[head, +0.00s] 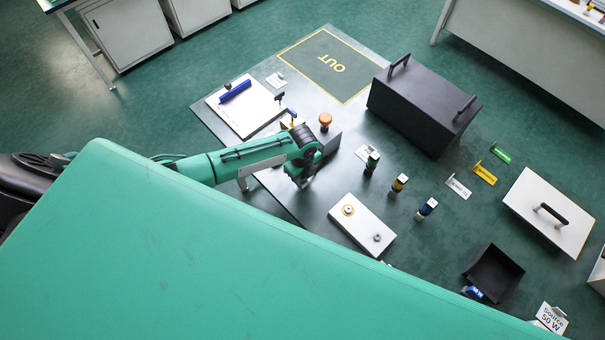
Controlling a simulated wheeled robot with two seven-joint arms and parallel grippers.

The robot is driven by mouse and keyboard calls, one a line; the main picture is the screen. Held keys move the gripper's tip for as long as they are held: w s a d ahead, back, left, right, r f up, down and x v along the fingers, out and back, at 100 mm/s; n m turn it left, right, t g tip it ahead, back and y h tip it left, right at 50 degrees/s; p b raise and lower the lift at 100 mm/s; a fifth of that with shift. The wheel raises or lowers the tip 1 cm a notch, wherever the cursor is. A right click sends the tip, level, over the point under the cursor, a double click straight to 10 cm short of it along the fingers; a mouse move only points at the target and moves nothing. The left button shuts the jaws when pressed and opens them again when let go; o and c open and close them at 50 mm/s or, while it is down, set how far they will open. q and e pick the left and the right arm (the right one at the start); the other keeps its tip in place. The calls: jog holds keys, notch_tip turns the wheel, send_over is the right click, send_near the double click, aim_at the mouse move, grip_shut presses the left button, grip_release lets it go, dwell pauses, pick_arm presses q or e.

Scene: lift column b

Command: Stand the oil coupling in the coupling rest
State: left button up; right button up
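Three small dark cylinders with coloured bands, green (371,162), yellow (398,184) and blue (425,209), stand in a row right of centre; I cannot tell which, if any, is the oil coupling. A white block (362,223) in front of them carries a brass ring (348,210) and a grey ring (377,238); I cannot tell whether it is the coupling rest. My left gripper (305,184) points down, left of the white block and apart from it. Its fingers are mostly hidden under the wrist. My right gripper is not in view.
A black box (422,105) with two handles stands behind the cylinders. An orange-red knob (325,119) is close behind my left wrist. A clipboard (246,108) lies at left, a white lid (550,211) and black bin (494,273) at right. The OUT area (329,65) is bare.

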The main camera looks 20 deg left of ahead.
pick_arm(q)
jog(key=o, duration=0.3)
jog(key=shift+r, duration=0.1)
notch_tip(320, 180, up, 14)
jog(key=b, duration=0.3)
jog(key=shift+f, duration=0.2)
dwell(0.6)
